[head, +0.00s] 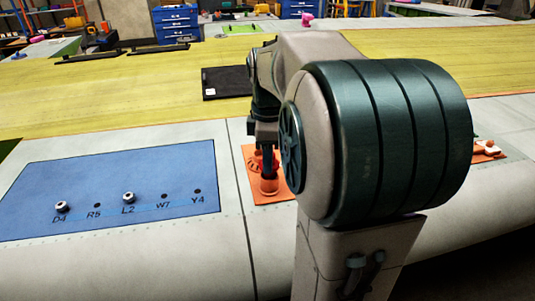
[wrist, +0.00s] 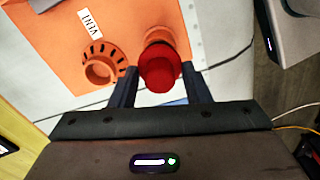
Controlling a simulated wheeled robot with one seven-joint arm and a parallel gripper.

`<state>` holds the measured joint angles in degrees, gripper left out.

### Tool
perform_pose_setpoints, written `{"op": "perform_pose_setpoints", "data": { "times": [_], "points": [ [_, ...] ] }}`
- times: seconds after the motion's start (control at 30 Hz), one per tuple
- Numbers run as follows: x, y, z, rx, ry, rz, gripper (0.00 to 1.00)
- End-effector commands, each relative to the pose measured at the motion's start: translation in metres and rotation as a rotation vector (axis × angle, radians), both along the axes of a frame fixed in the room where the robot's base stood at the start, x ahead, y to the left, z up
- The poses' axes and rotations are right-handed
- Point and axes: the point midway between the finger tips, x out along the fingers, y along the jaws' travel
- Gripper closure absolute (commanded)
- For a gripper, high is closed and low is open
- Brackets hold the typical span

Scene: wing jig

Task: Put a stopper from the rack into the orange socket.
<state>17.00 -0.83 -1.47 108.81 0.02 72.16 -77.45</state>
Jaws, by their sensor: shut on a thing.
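My gripper (wrist: 160,82) is shut on a red stopper (wrist: 160,72), which sits between its two fingers in the wrist view. The stopper is right over an orange round socket (wrist: 157,36), whose far rim shows past it. I cannot tell how far the stopper is inside the socket. The stopper is mostly hidden there by my gripper and arm.
A slotted orange vent fitting (wrist: 101,70) stands close beside the socket, next to a VENT label (wrist: 90,24). A blue panel (head: 120,180) with labelled holes and two pale knobs lies left. A black tray (head: 227,83) lies behind. An orange piece (head: 487,151) is partly visible at right.

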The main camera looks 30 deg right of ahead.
Motion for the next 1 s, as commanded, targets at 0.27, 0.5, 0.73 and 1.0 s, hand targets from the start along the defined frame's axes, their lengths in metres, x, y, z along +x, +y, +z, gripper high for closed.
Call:
{"op": "perform_pose_setpoints", "data": {
  "times": [0.27,0.5,0.73,1.0],
  "points": [
    [0.0,0.0,-0.003,0.0,0.0,0.0,0.79],
    [0.0,0.0,-0.008,0.0,0.0,0.0,0.79],
    [0.0,0.0,-0.013,0.0,0.0,0.0,0.79],
    [0.0,0.0,-0.018,0.0,0.0,0.0,0.79]
  ]
}}
